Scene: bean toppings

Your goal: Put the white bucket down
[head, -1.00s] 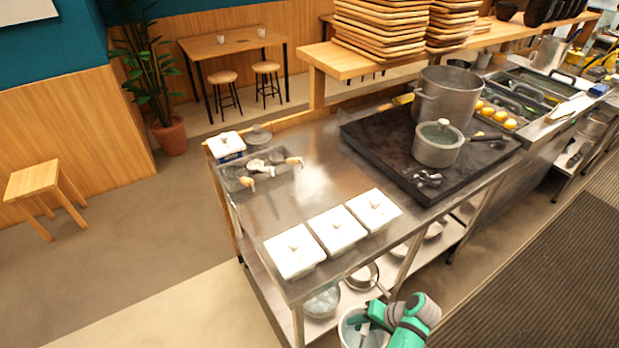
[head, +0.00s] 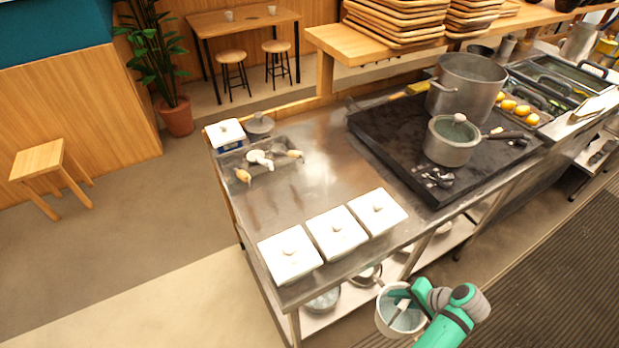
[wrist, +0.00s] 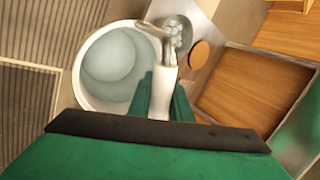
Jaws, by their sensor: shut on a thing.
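The white bucket (head: 383,322) is round and open at the top. It hangs in front of the counter's near edge, low at the bottom of the head view. In the wrist view the bucket (wrist: 112,98) shows its pale, empty-looking inside left of the fingers. My green gripper (head: 406,294) is at the bucket's rim. In the wrist view my gripper (wrist: 163,92) is shut around a white handle-like part by the rim. A metallic piece at its far end partly hides the rim. The bucket's underside is hidden.
The steel counter (head: 318,171) has clear room in its middle. Lidded white containers (head: 338,233) line its near edge. A tray of utensils (head: 290,166) stands at the back left. The black stove (head: 385,140) carries a large pot (head: 467,88) and a saucepan (head: 450,152). Pans fill part of the lower shelf.

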